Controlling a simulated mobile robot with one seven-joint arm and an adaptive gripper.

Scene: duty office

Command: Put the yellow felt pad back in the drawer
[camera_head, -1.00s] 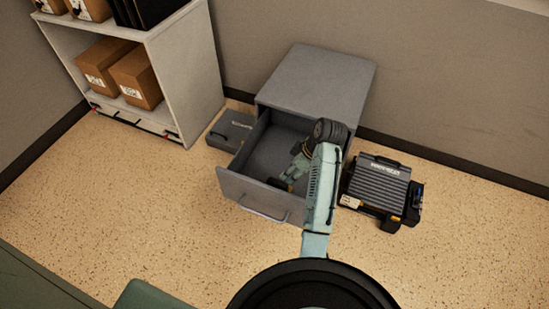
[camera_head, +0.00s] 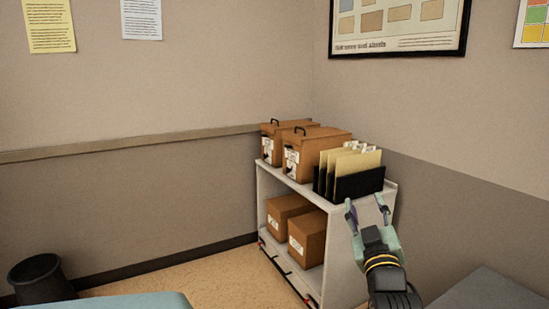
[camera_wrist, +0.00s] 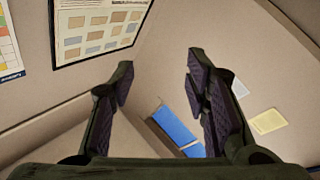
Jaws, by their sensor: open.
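My gripper (camera_head: 367,205) is raised in front of the right end of the shelf unit in the head view. Its fingers are spread. In the wrist view my gripper (camera_wrist: 161,70) also shows open and empty, with walls beyond. I cannot make out the yellow felt pad in either current view. The drawer is out of view. Only a grey surface, probably the top of the drawer cabinet (camera_head: 490,291), shows at the lower right of the head view.
A white shelf unit (camera_head: 343,259) holds brown boxes (camera_head: 307,238) and a black file holder (camera_head: 360,184) with yellow folders. A dark bin (camera_head: 41,282) stands at lower left. A blue item (camera_wrist: 175,126) shows in the wrist view. Yellow paper (camera_head: 48,26) hangs on the wall.

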